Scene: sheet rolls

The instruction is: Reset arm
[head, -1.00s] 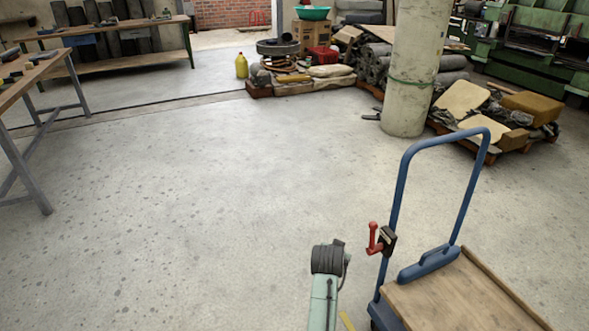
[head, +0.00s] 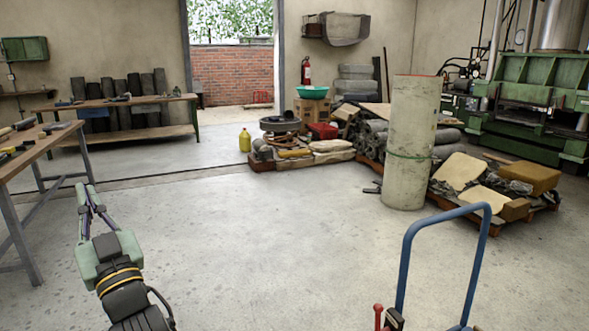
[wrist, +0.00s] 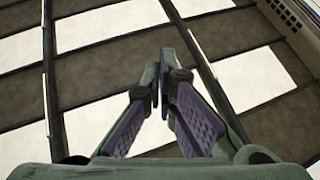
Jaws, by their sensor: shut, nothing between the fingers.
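My gripper (head: 86,198) is raised at the lower left of the head view, pointing up and away, with its fingers together and nothing between them. In the wrist view my gripper (wrist: 164,82) shows its two purple-padded fingers meeting at the tips. Behind them the wrist view shows dark beams and bright panels, which look like a ceiling (wrist: 110,75). The gripper touches nothing that I can see.
A workbench (head: 45,142) with tools stands at the left, and another bench (head: 130,105) at the back. A blue-handled cart (head: 405,255) is at the lower right. A large upright roll (head: 408,150) stands beside loaded pallets. The middle floor (head: 260,230) is clear.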

